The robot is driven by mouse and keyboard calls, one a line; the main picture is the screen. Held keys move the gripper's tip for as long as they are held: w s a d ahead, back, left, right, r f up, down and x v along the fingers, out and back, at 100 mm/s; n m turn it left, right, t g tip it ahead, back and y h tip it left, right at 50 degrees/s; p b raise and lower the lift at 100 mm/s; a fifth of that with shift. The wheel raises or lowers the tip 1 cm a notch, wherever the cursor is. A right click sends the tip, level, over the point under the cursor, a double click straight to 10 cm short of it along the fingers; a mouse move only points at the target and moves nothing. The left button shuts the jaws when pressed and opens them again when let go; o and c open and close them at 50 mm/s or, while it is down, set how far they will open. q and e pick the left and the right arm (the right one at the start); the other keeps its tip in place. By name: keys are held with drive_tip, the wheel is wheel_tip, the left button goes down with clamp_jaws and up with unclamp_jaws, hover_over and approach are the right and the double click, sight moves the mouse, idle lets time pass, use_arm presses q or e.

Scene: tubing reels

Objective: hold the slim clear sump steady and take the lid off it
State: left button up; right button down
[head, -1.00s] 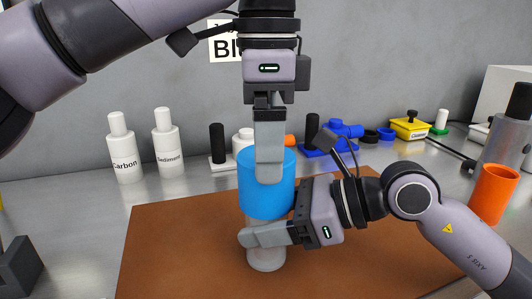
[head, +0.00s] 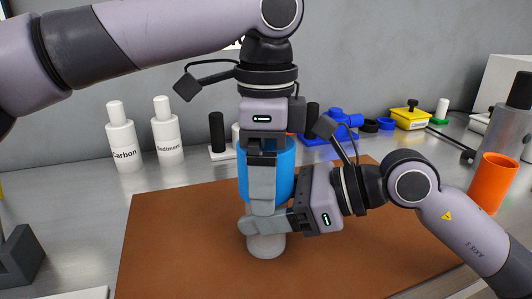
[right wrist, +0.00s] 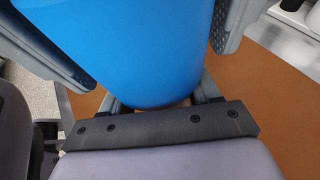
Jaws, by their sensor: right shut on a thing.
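The slim clear sump (head: 266,246) stands upright on the brown mat, its lower end showing below my right gripper. The tall blue lid (head: 286,170) sits on top of it and fills much of the right wrist view (right wrist: 150,50). My right gripper (head: 264,223) comes in from the right and is shut on the sump just under the lid. My left gripper (head: 262,205) points straight down over the lid, with one finger in front of it.
The brown mat (head: 180,245) is otherwise bare. White Carbon (head: 124,145) and Sediment (head: 166,135) bottles stand behind at the left. An orange cup (head: 493,183) is at the right. A yellow box (head: 411,118) and blue parts (head: 343,120) lie at the back.

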use_arm(q)
drive_tip(key=c, duration=1.1)
drive_tip(key=shift+n, duration=1.1)
drive_tip(key=shift+r, duration=0.2)
drive_tip(key=shift+r, duration=0.95)
drive_tip(key=shift+r, duration=2.05)
use_arm(e)
drive_tip(key=shift+c, duration=0.8)
unclamp_jaws()
